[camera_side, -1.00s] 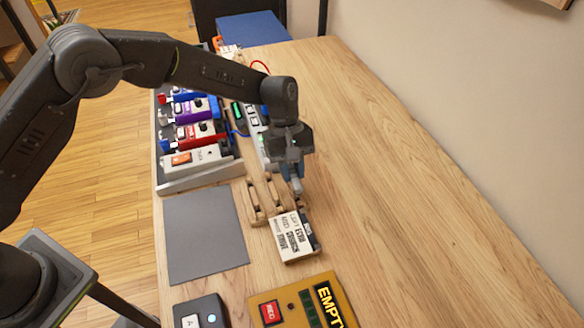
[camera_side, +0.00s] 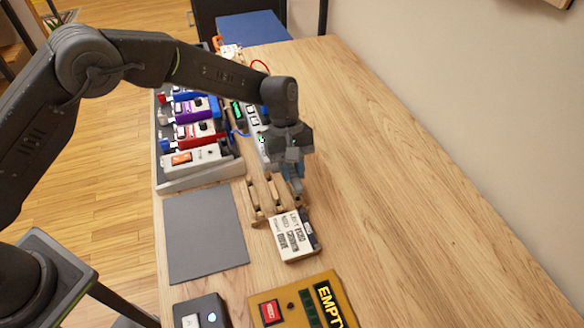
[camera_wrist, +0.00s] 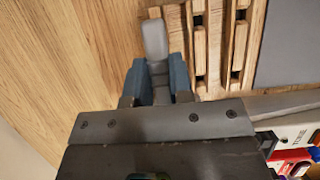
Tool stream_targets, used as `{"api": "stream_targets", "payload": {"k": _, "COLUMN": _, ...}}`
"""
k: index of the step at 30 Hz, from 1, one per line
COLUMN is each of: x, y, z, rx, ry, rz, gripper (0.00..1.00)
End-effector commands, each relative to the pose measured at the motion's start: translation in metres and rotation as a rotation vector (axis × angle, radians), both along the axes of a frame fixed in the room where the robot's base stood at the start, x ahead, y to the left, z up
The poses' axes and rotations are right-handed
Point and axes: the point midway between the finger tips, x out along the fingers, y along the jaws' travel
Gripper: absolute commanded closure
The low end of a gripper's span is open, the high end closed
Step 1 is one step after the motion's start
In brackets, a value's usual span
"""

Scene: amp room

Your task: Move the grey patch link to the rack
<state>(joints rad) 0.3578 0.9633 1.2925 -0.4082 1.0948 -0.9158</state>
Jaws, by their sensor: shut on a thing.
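My gripper (camera_side: 293,174) is low over the table beside the wooden rack (camera_side: 253,203). In the wrist view its blue fingers (camera_wrist: 160,82) are shut on the grey patch link (camera_wrist: 154,40), whose rounded grey end sticks out past them. The wooden rack also shows in the wrist view (camera_wrist: 241,45), with dark slots between its bars. The link's end is beside or over the rack's nearest bar; I cannot tell whether it touches. In the side view the link is small and partly hidden by the fingers.
A white lettered sign box (camera_side: 287,238) stands just in front of the rack. A grey mat (camera_side: 205,235) lies to its left. A pedalboard (camera_side: 200,178) with several pedals is behind the mat. A yellow panel (camera_side: 300,302) is at the front. The table's right side is clear.

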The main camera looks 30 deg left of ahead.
Motion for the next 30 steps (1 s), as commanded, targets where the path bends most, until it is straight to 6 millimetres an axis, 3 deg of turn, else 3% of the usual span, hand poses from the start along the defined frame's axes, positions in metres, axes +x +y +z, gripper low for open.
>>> {"api": "stream_targets", "payload": {"k": 30, "x": 0.0, "y": 0.0, "z": -0.011, "rx": 0.0, "ry": 0.0, "rz": 0.0, "gripper": 1.0}}
